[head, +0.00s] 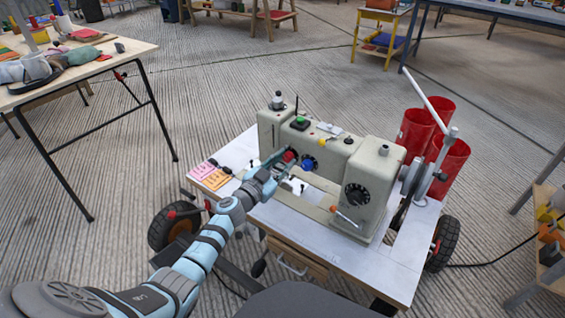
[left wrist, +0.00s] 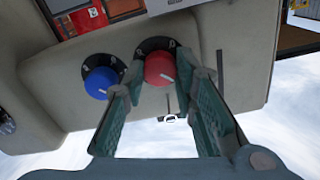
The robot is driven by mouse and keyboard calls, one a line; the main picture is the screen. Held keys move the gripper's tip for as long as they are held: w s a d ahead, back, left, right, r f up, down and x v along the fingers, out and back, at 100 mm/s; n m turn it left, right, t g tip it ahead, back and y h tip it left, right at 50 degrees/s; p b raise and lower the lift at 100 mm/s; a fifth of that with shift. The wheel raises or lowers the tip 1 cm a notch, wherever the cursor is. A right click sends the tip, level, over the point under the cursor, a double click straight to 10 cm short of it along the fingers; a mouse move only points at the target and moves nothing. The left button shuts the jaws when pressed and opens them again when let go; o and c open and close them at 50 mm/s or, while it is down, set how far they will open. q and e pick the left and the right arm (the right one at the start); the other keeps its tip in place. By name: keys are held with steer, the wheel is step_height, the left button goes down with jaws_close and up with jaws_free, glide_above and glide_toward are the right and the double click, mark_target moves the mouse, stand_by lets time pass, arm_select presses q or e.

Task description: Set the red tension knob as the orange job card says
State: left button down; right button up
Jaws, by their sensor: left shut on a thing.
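The red tension knob (left wrist: 160,68) sits on a black dial on the front of the beige sewing machine (head: 372,180). It also shows in the head view (head: 289,156), partly behind my gripper. My left gripper (left wrist: 165,80) is shut on the red knob, one finger on each side. In the head view my left gripper (head: 275,165) reaches the machine's front. The blue knob (left wrist: 101,83) is beside the red one, close to a finger. The orange job card (head: 217,180) lies at the left end of the white table, its writing too small to read. My right gripper is not in view.
A pink card (head: 201,171) lies beside the orange card. The machine stands on a wheeled white-topped cart (head: 405,262). A large black dial (head: 356,195) and an orange-handled lever are at the machine's right end. Red bins (head: 447,160) stand behind the cart.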

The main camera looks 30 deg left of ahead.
arm_select(q)
steer(key=shift+m, duration=0.3)
steer(key=shift+m, duration=0.8)
steer(key=m, duration=0.2)
steer(key=shift+m+p, duration=0.3)
steer(key=m, duration=0.4)
steer(key=shift+m, duration=0.3)
steer(key=m, duration=0.4)
steer(key=shift+f, duration=0.1)
steer(key=m, duration=0.3)
steer(key=shift+b, duration=0.4)
steer(key=shift+m, duration=0.7)
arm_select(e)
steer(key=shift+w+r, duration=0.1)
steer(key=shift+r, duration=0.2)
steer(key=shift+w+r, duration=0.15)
